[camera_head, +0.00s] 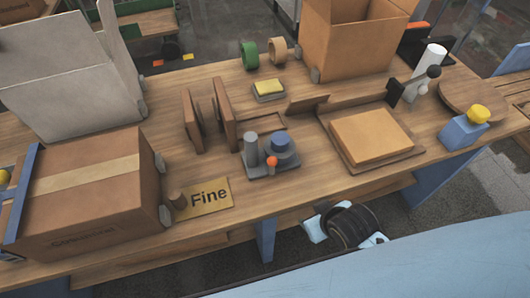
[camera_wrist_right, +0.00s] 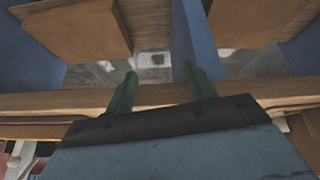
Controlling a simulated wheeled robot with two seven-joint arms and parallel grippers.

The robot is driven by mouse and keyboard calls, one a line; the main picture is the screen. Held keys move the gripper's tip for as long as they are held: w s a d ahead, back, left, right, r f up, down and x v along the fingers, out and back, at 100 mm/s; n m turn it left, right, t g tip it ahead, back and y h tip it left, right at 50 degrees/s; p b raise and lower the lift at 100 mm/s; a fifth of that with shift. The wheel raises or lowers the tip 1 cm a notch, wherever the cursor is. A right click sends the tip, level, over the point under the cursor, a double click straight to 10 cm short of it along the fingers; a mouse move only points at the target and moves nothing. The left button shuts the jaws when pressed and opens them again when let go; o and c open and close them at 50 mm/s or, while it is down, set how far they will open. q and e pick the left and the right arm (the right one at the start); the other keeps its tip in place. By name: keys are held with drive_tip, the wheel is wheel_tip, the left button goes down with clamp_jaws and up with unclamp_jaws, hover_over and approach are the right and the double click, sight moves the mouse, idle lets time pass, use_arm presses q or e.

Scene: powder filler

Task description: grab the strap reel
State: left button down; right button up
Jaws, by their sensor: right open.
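A brown thing with two upright flat side plates (camera_head: 210,118), which looks like the strap reel, stands in the middle of the wooden table (camera_head: 300,205) in the head view. I cannot see clearly what is between its plates. In the right wrist view my right gripper (camera_wrist_right: 163,84) has two green fingers set apart, with nothing between them. In the head view, my dark right wrist is below the table's front edge, well away from the reel. The reel does not show clearly in the right wrist view. My left gripper is not in view.
Green (camera_head: 249,55) and tan (camera_head: 278,50) tape rolls stand at the back, beside an open carton (camera_head: 350,50). A closed carton (camera_head: 85,195) is at the left.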

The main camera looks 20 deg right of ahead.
sight(255, 148)
drive_tip(key=shift+t, duration=0.5)
drive_tip(key=r, duration=0.3)
drive_tip(key=w+r, duration=0.1)
drive_tip(key=r, duration=0.1)
drive_tip(key=shift+a+r, duration=0.25)
drive_tip(key=shift+a, duration=0.05)
drive_tip(key=w+a+r+t, duration=0.1)
drive_tip(key=w+r+t+y, duration=0.1)
drive_tip(key=w+a+r, duration=0.1)
drive_tip(key=w+r, duration=0.1)
drive_tip(key=shift+w+a+n+t+p, duration=0.1)
drive_tip(key=shift+a+n+t+p, duration=0.2)
drive_tip(key=shift+t, duration=0.1)
drive_tip(key=w+a+r+n+t+y, duration=0.1)
drive_tip(key=w+a+r+t+y, duration=0.2)
drive_tip(key=a+r, duration=0.25)
drive_tip(key=x, duration=0.6)
drive_tip(key=shift+w+d+r+b, duration=0.1)
drive_tip(key=shift+w+b, duration=0.2)
drive_tip(key=shift+b+x, duration=0.45)
drive_tip(key=shift+x, duration=2.7)
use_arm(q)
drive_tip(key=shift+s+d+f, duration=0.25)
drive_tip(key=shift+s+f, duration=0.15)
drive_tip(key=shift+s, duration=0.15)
use_arm(e)
drive_tip(key=shift+r, duration=0.15)
clamp_jaws()
